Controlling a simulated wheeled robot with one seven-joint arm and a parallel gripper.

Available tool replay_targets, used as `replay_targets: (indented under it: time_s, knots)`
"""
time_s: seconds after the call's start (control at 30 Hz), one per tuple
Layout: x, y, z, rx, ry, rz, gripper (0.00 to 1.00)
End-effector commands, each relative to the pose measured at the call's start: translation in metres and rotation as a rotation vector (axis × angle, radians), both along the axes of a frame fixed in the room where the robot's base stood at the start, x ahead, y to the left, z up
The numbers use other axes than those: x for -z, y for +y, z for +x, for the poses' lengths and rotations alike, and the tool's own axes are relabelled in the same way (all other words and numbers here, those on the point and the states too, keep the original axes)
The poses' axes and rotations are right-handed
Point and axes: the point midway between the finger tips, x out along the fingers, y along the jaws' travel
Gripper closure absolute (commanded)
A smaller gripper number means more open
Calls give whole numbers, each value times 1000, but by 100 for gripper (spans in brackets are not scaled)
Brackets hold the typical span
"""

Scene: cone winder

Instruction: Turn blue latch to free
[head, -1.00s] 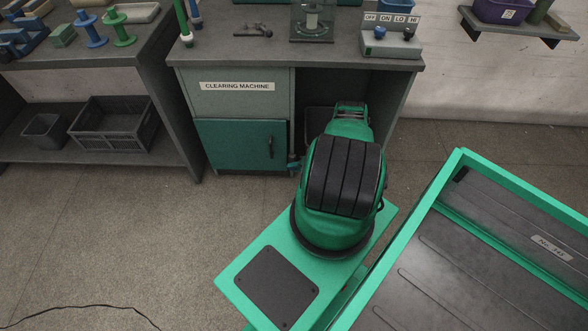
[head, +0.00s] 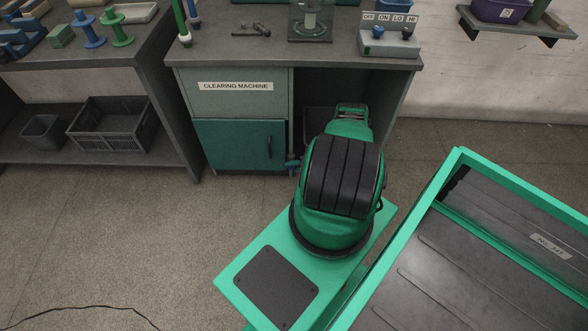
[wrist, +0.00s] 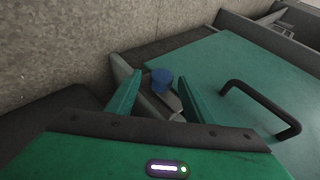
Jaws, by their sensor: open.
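The blue latch (wrist: 162,77) shows in the wrist view as a short round blue knob on a grey fitting beside the green door's edge. My gripper (wrist: 160,80) is open, with one green finger on each side of the knob in the picture. I cannot tell whether either finger touches it. The green door (head: 238,143) of the clearing machine looks closed in the head view, and its dark handle (wrist: 268,108) lies right of my gripper in the wrist view. In the head view my arm hides most of the latch area.
The clearing machine's worktop (head: 270,55) carries a control box (head: 390,45). An open dark recess (head: 325,90) lies right of the door. A shelf with a dark crate (head: 112,128) stands at left. Floor in front of the door's left side is clear.

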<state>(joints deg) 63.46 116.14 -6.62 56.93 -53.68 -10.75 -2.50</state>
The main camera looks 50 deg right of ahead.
Motion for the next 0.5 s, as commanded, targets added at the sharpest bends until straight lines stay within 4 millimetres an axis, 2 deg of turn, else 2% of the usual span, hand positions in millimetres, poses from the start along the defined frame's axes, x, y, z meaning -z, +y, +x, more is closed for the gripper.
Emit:
replay_targets:
  time_s: [0.17,0.5]
  knots:
    - [-14,-4,-16,3,2,0,53]
    - [-53,-13,-63,3,2,0,53]
